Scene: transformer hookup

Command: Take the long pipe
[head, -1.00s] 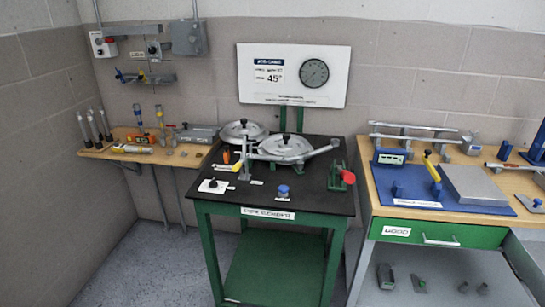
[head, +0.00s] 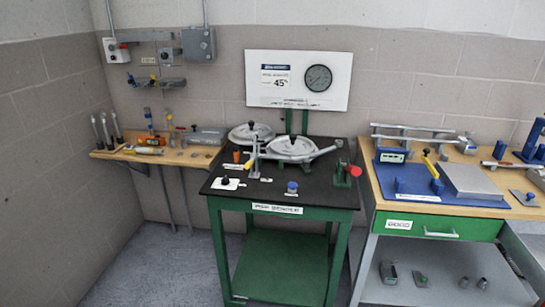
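Two grey pipes lie roughly level at the back of the wooden workbench on the right. The rear pipe (head: 425,128) looks the longer and appears to rest on low supports. The other pipe (head: 412,138) lies just in front of it, and its ends are hard to make out. Another grey bar (head: 318,153) lies across the bending machine on the black-topped table, and I cannot tell whether it is a loose pipe or a lever. My gripper is not in view.
The green-legged table (head: 285,210) with round discs stands in the middle. The right workbench (head: 385,207) carries a blue mat (head: 410,181), a grey plate (head: 470,180) and a small display box (head: 391,155). A wooden wall shelf (head: 120,154) with tools is at left. Floor (head: 150,265) is clear at front left.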

